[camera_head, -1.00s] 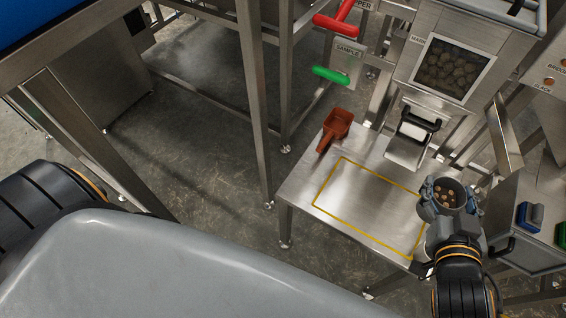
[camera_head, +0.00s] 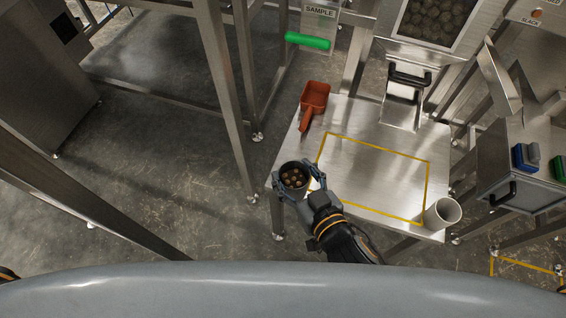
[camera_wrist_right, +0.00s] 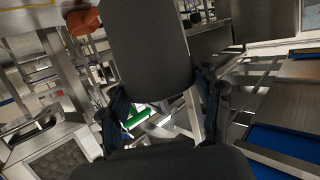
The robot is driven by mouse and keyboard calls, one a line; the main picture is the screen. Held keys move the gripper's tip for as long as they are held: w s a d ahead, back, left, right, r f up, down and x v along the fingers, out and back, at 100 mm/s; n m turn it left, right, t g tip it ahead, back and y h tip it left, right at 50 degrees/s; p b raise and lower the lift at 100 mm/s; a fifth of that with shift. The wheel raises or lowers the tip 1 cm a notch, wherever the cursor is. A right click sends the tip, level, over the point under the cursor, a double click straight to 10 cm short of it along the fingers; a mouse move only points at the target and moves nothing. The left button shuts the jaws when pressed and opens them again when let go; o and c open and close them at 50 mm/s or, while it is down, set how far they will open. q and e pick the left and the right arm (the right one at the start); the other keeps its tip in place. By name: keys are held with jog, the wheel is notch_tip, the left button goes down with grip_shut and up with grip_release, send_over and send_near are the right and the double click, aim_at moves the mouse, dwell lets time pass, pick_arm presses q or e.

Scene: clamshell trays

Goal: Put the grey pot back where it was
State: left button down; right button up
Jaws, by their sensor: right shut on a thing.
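The dark grey pot (camera_head: 294,187) is in my right gripper (camera_head: 300,184), with several round brown pieces inside. It is seen from above over the steel table's (camera_head: 340,114) front left corner, left of the yellow outlined rectangle (camera_head: 427,180). I cannot tell its height above the table. In the right wrist view the pot (camera_wrist_right: 150,50) is a large dark cylinder between the two fingers (camera_wrist_right: 160,105), which are closed on its sides. My left gripper is out of view.
A pale cup (camera_head: 432,216) stands at the table's front right corner. A red-brown scoop (camera_head: 314,95) lies at the back left. A chute with a black handle (camera_head: 410,78) is at the back. The yellow rectangle is mostly bare, with my right wrist over its front left.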

aim_at(295, 166)
jog(key=w, duration=0.1)
jog(key=w+f, duration=0.1)
jog(key=w, duration=0.1)
jog(key=w+f, duration=0.1)
jog(key=w, duration=0.1)
jog(key=shift+a, duration=0.35)
jog(key=shift+w+a+f+b, duration=0.15)
jog(key=shift+w+f+b, duration=0.15)
jog(key=shift+w+f, duration=0.9)
jog(key=shift+w+a+f+b, duration=0.2)
jog(key=shift+w+f, duration=0.25)
jog(key=shift+f, duration=1.4)
jog(key=shift+w+a+f+b, duration=0.1)
jog(key=shift+w+f+b, duration=0.25)
jog(key=shift+w+f, duration=0.85)
jog(key=shift+s+f, duration=0.35)
jog(key=shift+s, duration=0.05)
jog(key=shift+f, duration=0.15)
jog(key=o, duration=1.1)
